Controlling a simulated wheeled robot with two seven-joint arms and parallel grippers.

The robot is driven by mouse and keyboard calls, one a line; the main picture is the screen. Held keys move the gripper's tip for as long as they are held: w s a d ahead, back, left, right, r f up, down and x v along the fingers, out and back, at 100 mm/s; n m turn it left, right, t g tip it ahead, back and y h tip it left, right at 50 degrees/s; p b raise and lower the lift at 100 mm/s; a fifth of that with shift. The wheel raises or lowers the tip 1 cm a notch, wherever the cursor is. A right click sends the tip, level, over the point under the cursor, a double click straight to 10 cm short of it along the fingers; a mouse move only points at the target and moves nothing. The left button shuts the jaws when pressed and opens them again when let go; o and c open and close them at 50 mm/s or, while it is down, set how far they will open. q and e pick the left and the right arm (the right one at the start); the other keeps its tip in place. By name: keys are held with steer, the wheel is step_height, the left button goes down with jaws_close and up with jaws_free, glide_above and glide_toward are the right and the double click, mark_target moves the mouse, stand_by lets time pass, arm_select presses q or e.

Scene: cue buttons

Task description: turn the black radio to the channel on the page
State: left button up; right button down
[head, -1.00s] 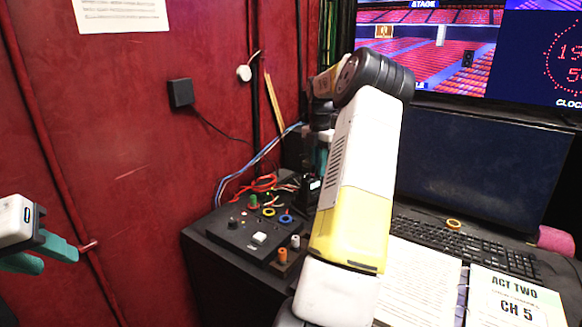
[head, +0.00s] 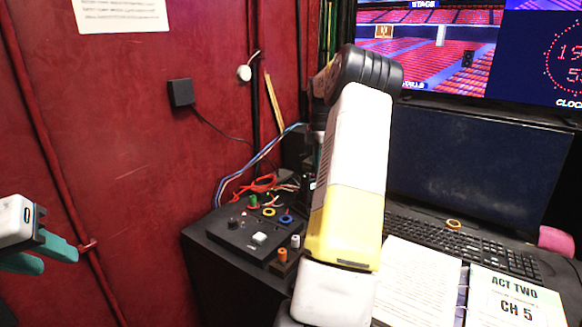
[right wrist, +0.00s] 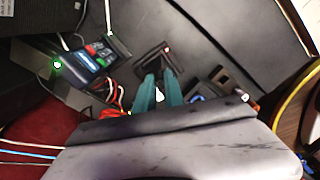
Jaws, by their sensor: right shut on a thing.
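The page (head: 515,300), in an open binder at the lower right of the head view, reads "ACT TWO" and "CH 5". The black radio appears in the right wrist view as a dark square top (right wrist: 144,57) with a small red light. My right gripper (right wrist: 160,78) has its teal fingers close together over that top, shut on a small part that looks like its knob. The fingers cover this part, and no channel mark is readable. In the head view my right arm hides the radio. My left gripper (head: 58,260) is open and empty at the left edge.
A device (right wrist: 90,58) with a blue label and green light lies beside the radio. Red wires (head: 262,184), a keyboard (head: 440,240) and a dark monitor (head: 480,165) are close by.

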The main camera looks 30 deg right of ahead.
stand_by(0.3)
steer(key=c, duration=1.4)
jaws_free()
steer(key=shift+w+r, duration=0.1)
steer(key=shift+r, duration=3.8)
